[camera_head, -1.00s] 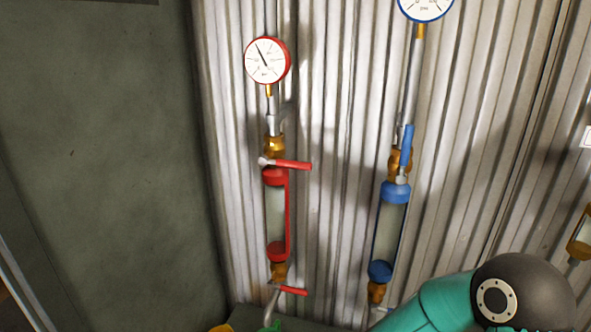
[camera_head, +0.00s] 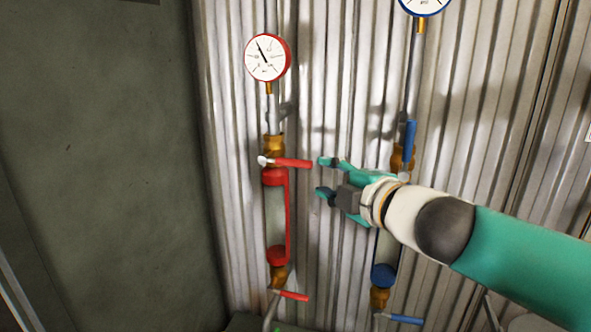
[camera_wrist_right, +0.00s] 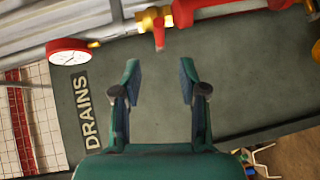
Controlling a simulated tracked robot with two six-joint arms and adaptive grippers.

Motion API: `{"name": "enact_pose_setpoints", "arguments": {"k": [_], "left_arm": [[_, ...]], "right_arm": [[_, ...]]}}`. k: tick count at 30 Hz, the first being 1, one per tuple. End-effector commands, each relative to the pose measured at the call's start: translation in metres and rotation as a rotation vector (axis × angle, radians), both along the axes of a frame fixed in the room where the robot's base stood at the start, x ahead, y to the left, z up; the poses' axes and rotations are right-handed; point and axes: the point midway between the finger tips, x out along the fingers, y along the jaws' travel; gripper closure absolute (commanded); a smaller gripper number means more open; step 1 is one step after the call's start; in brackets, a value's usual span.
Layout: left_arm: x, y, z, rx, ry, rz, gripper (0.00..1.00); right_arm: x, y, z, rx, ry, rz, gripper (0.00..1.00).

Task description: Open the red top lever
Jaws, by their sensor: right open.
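The red top lever (camera_head: 293,163) sticks out to the right, roughly horizontal, from the brass valve above the red sight tube (camera_head: 275,215) in the head view. My right gripper (camera_head: 321,177) is open and empty, just right of the lever's free end, with its upper finger near the lever's height. Whether it touches the lever cannot be told. In the right wrist view the open fingers (camera_wrist_right: 158,85) have nothing between them, and the red lever (camera_wrist_right: 159,34) shows above them, beside the brass valve (camera_wrist_right: 148,20). My left gripper is not in view.
A red-rimmed gauge (camera_head: 267,58) sits above the valve. A red bottom lever (camera_head: 290,295) is below. The blue line, with its top lever (camera_head: 410,140), stands to the right, partly behind my right arm. A corrugated wall (camera_head: 330,90) is behind.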

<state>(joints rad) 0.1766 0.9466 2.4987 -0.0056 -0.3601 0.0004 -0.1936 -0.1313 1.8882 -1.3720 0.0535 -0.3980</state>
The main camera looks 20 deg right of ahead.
Motion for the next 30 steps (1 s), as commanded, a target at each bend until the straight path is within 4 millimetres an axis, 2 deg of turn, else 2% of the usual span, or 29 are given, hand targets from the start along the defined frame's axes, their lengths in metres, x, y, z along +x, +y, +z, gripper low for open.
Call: {"name": "enact_pose_setpoints", "arguments": {"k": [1, 9, 15, 21, 30], "left_arm": [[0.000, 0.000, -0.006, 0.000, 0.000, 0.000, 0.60], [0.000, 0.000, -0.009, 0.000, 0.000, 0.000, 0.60], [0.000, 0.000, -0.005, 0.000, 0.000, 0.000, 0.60], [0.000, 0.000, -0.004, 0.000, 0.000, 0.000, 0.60], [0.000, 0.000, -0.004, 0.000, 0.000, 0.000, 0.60]], "right_arm": [[0.012, 0.003, -0.006, -0.001, 0.003, 0.002, 0.58], [0.069, 0.015, -0.012, -0.002, 0.003, 0.001, 0.58], [0.102, 0.021, -0.015, -0.002, 0.003, 0.001, 0.58], [0.117, 0.024, -0.017, 0.000, 0.001, 0.001, 0.58], [0.120, 0.025, -0.018, 0.000, 0.001, 0.002, 0.58]]}}
